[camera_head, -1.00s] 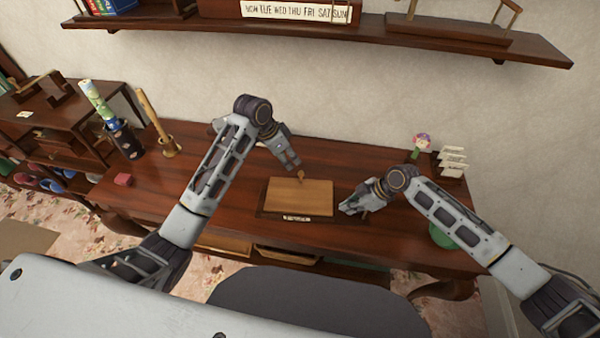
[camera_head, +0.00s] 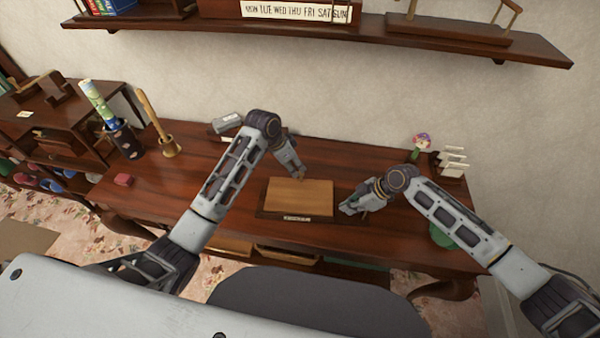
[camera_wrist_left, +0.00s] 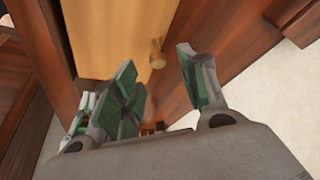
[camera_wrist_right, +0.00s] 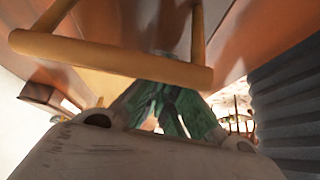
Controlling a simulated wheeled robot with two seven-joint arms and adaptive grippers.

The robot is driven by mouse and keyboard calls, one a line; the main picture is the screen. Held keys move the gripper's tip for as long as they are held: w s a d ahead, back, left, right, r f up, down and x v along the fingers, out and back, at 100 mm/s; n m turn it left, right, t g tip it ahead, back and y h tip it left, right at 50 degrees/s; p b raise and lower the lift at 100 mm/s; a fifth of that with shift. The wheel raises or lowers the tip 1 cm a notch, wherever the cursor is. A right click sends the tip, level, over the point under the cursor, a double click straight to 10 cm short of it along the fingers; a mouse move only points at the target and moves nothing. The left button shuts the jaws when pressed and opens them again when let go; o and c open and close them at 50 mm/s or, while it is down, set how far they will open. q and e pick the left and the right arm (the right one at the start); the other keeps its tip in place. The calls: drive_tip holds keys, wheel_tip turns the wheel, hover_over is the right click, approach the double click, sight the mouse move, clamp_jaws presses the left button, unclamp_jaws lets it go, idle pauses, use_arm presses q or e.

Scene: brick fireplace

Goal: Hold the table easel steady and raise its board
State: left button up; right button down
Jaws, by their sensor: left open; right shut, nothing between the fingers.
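The table easel (camera_head: 265,214) lies on the desk as a dark base with a light wooden board (camera_head: 300,198), which looks nearly flat. My left gripper (camera_head: 300,175) is at the board's back edge. In the left wrist view its fingers (camera_wrist_left: 160,85) are open, with a small wooden knob (camera_wrist_left: 157,53) beside the board (camera_wrist_left: 110,35) just beyond the gap between them. My right gripper (camera_head: 345,210) is beside the easel's right side, shut and empty. In the right wrist view a pale wooden bar on two posts (camera_wrist_right: 110,60) crosses in front of its shut fingers (camera_wrist_right: 170,105); contact is unclear.
The desk (camera_head: 160,200) also carries a red block (camera_head: 123,180), a pen holder (camera_head: 168,148), a grey object (camera_head: 227,122), a flower figure (camera_head: 421,142) and a small ship model (camera_head: 452,162). A shelf (camera_head: 330,32) runs above. A dark chair (camera_head: 315,305) stands in front.

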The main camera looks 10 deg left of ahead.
sight(300, 172)
use_arm(q)
drive_tip(key=shift+x, duration=3.25)
clamp_jaws()
